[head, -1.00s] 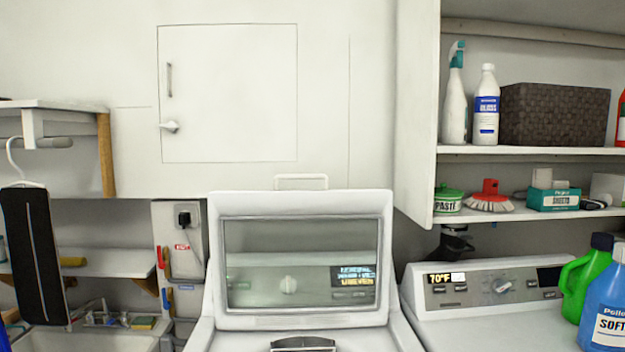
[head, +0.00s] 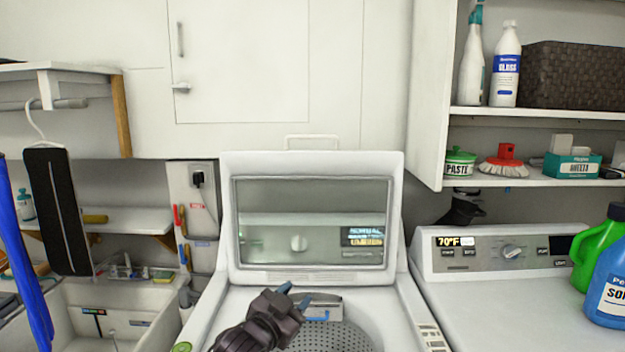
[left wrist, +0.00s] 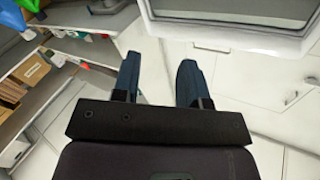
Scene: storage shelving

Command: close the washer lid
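The white washer's lid (head: 312,166) stands raised in the head view, with a glass window and a handle bar (head: 312,141) on its top edge. Below it the drum opening (head: 330,336) shows. My left gripper (head: 296,294) is in front of the lid, over the washer opening, with blue fingertips pointing up and right. In the left wrist view its two blue fingers (left wrist: 157,82) are apart with nothing between them. The lid's white frame shows at the upper right of that view (left wrist: 225,36), beyond the fingers. My right gripper is not in view.
A second machine with a control panel (head: 500,252) stands to the right, with a green jug (head: 597,250) and a blue jug (head: 608,290) on it. An open cabinet door (head: 432,95) hangs above right. A sink (head: 110,305) is at the left.

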